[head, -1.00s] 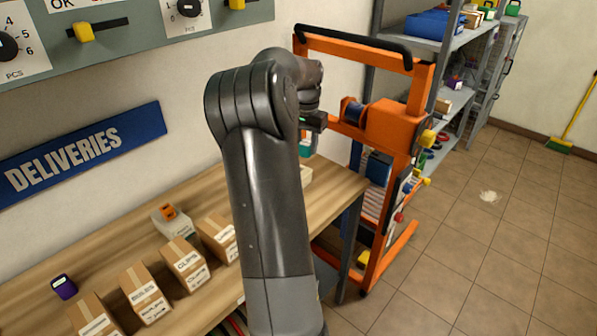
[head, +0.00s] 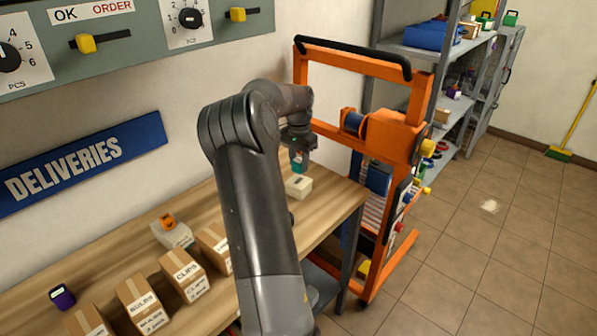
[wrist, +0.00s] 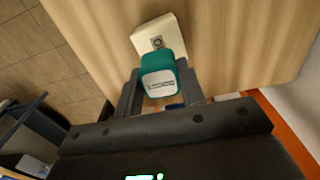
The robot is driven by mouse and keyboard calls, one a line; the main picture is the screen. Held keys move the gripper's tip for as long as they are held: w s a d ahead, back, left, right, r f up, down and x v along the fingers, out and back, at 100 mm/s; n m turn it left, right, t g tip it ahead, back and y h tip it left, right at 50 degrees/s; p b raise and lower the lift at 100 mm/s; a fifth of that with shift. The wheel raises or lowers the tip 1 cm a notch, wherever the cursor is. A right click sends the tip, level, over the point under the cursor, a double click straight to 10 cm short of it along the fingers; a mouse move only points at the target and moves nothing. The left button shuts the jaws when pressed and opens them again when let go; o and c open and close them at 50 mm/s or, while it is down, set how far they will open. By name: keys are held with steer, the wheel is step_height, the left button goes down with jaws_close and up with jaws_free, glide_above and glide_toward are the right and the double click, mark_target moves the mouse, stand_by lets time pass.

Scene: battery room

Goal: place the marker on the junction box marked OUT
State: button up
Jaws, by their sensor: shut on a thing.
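My gripper (head: 298,158) is shut on a teal marker with a white labelled face, which shows clearly between the fingers in the wrist view (wrist: 159,84). A cream junction box (head: 298,187) sits on the wooden bench near its right end. It also shows in the wrist view (wrist: 150,30), with a small dark round mark on top. The marker appears just above this box, partly covering it in the wrist view; I cannot tell whether they touch. Another pale box (head: 178,238) stands further left on the bench with an orange piece (head: 167,221) on it. I cannot read OUT on either box.
Several cardboard boxes (head: 184,270) line the bench's front, with a purple item (head: 62,296) at the left. An orange trolley (head: 395,150) stands against the bench's right end. Grey shelves (head: 450,100) are behind it. The floor at right is mostly clear.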

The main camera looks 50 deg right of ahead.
mark_target(299, 181)
steer(key=shift+f, duration=2.05)
steer(key=shift+f, duration=0.1)
steer(key=o, duration=1)
